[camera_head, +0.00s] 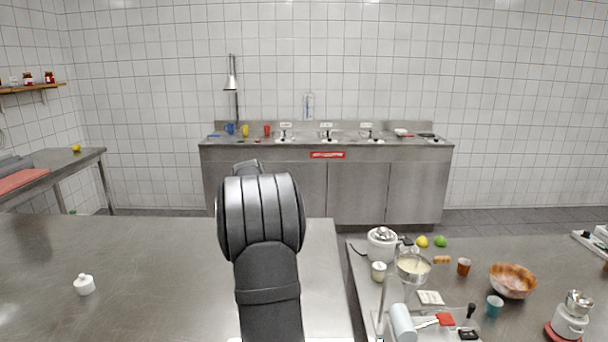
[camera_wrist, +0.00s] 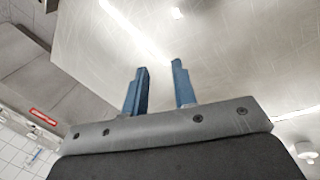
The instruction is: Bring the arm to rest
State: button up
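My gripper (camera_wrist: 160,88) shows in the wrist view with its two blue fingers apart and nothing between them. Behind the fingers in that view is a bare, pale steel surface. In the head view my arm rises in the lower middle, in front of the left steel table (camera_head: 150,250); the gripper itself is hidden behind the arm there.
A small white lidded pot (camera_head: 84,285) stands on the left table. The right table holds a wooden bowl (camera_head: 513,281), a teal cup (camera_head: 494,306), a white cooker (camera_head: 382,244) and several other items. A sink counter (camera_head: 325,145) stands along the back wall.

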jog(key=s+a+n, duration=0.1)
jog(key=s+a, duration=0.6)
jog(key=a, duration=0.4)
jog(key=shift+a+n, duration=0.3)
jog(key=shift+a, duration=0.1)
